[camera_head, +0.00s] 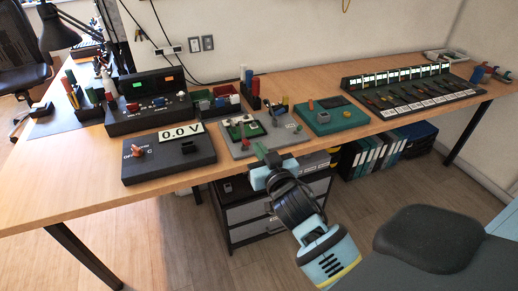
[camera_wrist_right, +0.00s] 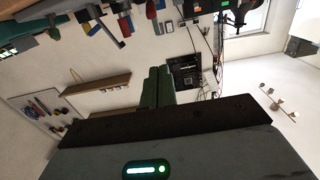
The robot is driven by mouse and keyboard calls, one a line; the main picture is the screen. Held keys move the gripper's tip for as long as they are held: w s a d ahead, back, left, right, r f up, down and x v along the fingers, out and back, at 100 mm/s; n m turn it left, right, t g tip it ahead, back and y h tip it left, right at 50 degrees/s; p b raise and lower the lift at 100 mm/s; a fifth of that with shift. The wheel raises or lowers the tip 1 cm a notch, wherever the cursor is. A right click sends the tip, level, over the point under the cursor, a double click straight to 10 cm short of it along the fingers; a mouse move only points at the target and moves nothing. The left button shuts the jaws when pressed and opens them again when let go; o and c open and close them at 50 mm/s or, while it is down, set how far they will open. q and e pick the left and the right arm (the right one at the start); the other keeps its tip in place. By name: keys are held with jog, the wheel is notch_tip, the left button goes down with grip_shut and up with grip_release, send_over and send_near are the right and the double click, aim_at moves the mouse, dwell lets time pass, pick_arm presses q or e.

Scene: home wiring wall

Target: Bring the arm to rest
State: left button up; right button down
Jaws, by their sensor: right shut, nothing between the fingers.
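My right arm reaches in from the lower right of the head view. Its gripper (camera_head: 260,150) is at the front edge of the wooden table (camera_head: 80,195), just in front of a grey board (camera_head: 238,150) with small parts on it. The green fingers (camera_wrist_right: 157,88) show side by side in the right wrist view, shut and with nothing between them. In the head view I cannot tell whether the fingertips touch the board. My left gripper is not in view.
A black box with a 0.0 V display (camera_head: 181,131) stands left of the grey board. A green board (camera_head: 332,117) lies to the right, then a long black rack (camera_head: 420,90). A drawer cabinet (camera_head: 262,215) and binders (camera_head: 365,155) stand under the table.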

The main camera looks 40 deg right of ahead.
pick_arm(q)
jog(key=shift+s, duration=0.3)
